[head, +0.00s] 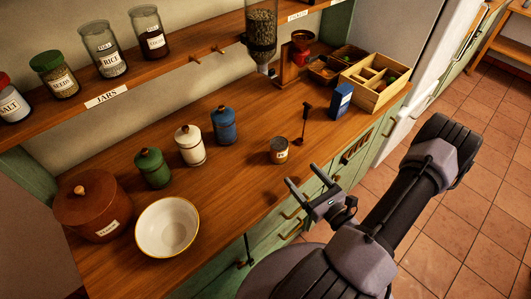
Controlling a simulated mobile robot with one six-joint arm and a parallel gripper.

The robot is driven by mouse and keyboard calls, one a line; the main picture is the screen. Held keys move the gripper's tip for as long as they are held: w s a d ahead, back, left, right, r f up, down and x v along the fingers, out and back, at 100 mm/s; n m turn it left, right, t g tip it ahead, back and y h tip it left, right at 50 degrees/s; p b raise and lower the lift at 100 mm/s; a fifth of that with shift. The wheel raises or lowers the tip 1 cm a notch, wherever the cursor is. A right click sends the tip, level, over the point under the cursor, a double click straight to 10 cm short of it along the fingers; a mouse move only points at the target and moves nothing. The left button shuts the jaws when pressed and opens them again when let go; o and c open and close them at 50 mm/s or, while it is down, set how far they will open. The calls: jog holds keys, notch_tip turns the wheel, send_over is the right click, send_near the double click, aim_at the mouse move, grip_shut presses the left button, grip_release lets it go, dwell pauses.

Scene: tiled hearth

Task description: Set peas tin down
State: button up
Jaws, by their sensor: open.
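A small tin (279,151) with a pale label stands upright on the wooden counter, near its front edge. The label is too small to read, so I cannot tell for sure that it is the peas tin. My gripper (290,187) is open and empty, just in front of the tin and apart from it, around the counter's front edge. Its two fingers point left towards the counter.
A white bowl (167,227), a brown crock (91,204) and green, white and blue canisters (223,126) stand to the left. A dark ladle-like tool (304,122), a blue box (341,98) and a wooden crate (371,98) stand to the right. Bare counter (245,180) lies left of the tin.

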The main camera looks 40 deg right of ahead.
aim_at(275, 142)
jog(key=w+b, duration=0.1)
jog(key=w, duration=0.4)
jog(key=w+d+b, duration=0.1)
jog(key=w, duration=0.5)
jog(key=w+d+b, duration=0.1)
jog(key=w, duration=0.4)
jog(key=shift+w, duration=0.25)
grip_shut()
